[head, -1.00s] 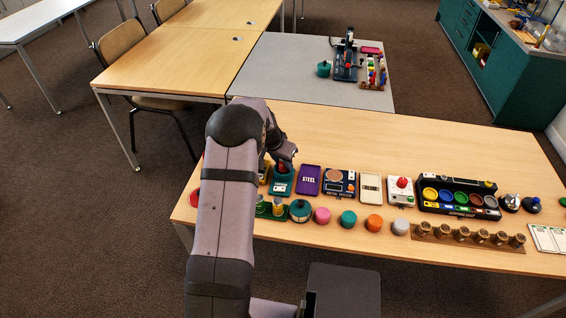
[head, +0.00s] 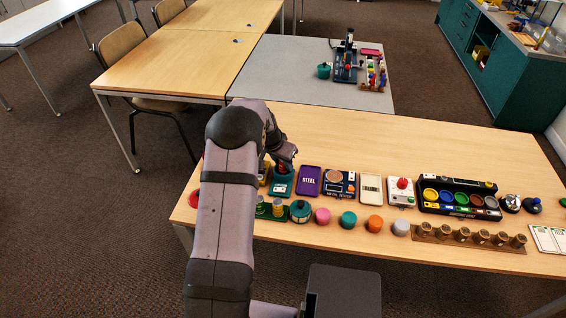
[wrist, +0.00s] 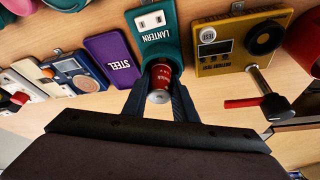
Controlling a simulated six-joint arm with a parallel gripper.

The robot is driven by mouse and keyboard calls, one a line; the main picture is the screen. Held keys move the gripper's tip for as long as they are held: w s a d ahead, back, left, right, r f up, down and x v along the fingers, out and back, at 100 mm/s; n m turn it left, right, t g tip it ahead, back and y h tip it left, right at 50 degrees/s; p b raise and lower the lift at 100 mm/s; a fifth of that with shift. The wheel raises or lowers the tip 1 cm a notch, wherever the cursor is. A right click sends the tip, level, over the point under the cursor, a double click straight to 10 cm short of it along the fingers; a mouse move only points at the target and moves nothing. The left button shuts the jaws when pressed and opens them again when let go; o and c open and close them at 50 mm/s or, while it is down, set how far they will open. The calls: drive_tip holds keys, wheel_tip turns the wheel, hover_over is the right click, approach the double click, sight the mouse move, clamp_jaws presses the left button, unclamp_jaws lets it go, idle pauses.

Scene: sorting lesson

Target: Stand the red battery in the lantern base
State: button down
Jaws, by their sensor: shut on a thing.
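The red battery (wrist: 159,76) is between the fingers of my gripper (wrist: 158,98) in the wrist view, with its silver end towards the camera. My gripper is shut on it. The teal lantern base (wrist: 152,40), labelled LANTERN, lies directly beyond the battery. The battery's far end meets the base's round socket area; the wrist view does not show how deep it sits. In the head view my gripper (head: 285,158) is above the lantern base (head: 280,188), and a little red shows below the fingers.
A yellow battery tester (wrist: 238,45) with a red probe is close on the right in the wrist view. A purple STEEL plate (head: 309,181) lies on the other side. A green holder (head: 271,211) and a teal round pot (head: 300,211) stand in front of the base.

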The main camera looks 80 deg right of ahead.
drive_tip(key=shift+d+r, duration=0.15)
drive_tip(key=shift+r, duration=0.05)
idle(1.4)
drive_tip(key=shift+a+f+b, duration=0.25)
drive_tip(key=shift+f+b, duration=0.2)
drive_tip(key=shift+f, duration=0.25)
drive_tip(key=shift+a+f, duration=0.15)
drive_tip(key=shift+f, duration=0.15)
drive_tip(key=c, duration=1.7)
unclamp_jaws()
drive_tip(key=shift+r, duration=0.1)
drive_tip(key=shift+a+r, duration=0.15)
drive_tip(key=shift+r, duration=0.4)
drive_tip(key=shift+p+v, duration=0.8)
drive_tip(key=shift+v, duration=0.7)
drive_tip(key=shift+p+v, duration=1.35)
drive_tip(key=shift+v, duration=1.95)
drive_tip(key=shift+w, duration=0.15)
